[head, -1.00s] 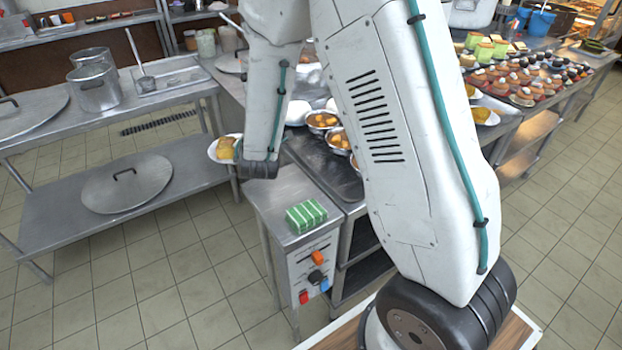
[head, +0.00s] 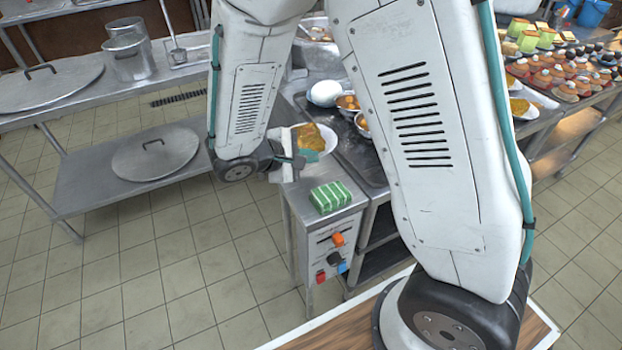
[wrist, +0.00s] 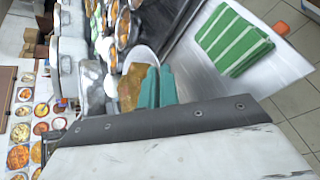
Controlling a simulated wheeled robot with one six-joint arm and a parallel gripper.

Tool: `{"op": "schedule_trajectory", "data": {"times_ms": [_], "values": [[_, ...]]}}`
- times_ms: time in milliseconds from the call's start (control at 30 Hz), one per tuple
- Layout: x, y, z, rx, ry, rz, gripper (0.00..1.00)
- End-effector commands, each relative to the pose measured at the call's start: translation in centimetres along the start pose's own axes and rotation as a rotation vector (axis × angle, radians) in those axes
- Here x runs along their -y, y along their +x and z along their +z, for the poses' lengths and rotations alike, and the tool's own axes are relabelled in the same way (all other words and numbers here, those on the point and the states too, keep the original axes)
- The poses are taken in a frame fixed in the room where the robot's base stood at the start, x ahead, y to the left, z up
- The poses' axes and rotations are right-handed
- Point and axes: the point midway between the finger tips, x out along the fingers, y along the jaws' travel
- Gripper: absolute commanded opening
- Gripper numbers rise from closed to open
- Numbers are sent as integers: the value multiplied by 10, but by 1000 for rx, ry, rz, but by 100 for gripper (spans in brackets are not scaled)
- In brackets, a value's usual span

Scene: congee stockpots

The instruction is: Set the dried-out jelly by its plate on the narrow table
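The dried-out jelly (head: 310,137), a yellow-brown slab, sits on a white plate (head: 329,139). In the wrist view the jelly (wrist: 131,88) lies beside my teal fingers, and part of the plate (wrist: 143,54) shows behind it. My gripper (head: 290,160) is shut on the plate's near rim; the fingers (wrist: 157,87) are close together. The narrow table (head: 298,203) is a small steel stand with knobs on its front. The plate is held near its far end; the gap below it cannot be judged.
A green striped folded cloth (head: 330,197) occupies the near part of the narrow table. A dark counter (head: 352,160) with metal bowls (head: 347,103) adjoins it to the right. A steel shelf (head: 95,200) with a pot lid (head: 155,153) stands left, with open floor between.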

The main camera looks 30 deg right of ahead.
Motion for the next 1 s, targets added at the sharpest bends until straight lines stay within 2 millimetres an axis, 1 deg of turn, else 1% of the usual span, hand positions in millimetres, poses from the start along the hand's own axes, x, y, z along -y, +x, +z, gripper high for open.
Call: {"op": "schedule_trajectory", "data": {"times_ms": [33, 100, 267, 500, 600, 900, 933, 967, 1000], "values": [[8, 6, -5, 3, -5, 0, 0], [16, 12, -12, 1, -5, 0, 0], [26, 19, -19, -1, -2, 1, 0], [49, 36, -36, 0, -4, 1, 0], [54, 39, -39, -2, -2, 1, 0], [54, 40, -40, -3, -1, 1, 0], [54, 40, -40, -3, -1, 1, 9], [54, 40, -40, -3, -1, 1, 12], [54, 40, -40, -3, -1, 1, 12]]}}
